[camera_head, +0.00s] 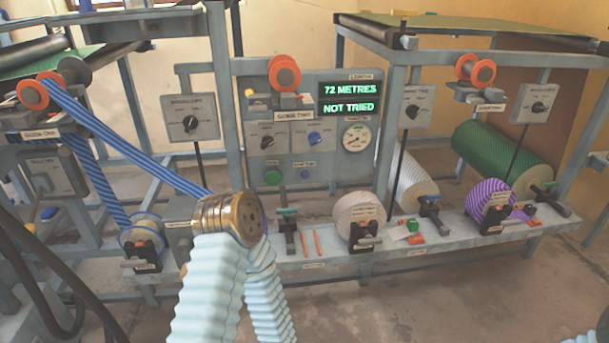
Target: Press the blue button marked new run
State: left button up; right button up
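A small blue button (304,174) sits low on the grey central panel (325,172), beside a green button (273,177). A small label is above it, too small to read, so I cannot confirm the words new run. A blue knob (315,138) is higher on the same panel. A pale blue ribbed arm with a brass joint, which seems to be mine, rises from the bottom to below and left of the buttons. It is apart from the blue button in the picture and does not cover it. I see no fingertips of either gripper.
A display (349,98) reads 72 METRES, NOT TRIED. A dial gauge (356,138) is below it. Blue striped webbing (120,142) runs down at left. A grey shelf (450,237) in front carries spools, clamps and small tools. The floor in front is clear.

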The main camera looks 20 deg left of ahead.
pick_arm(q)
grip_shut()
dwell(1.2)
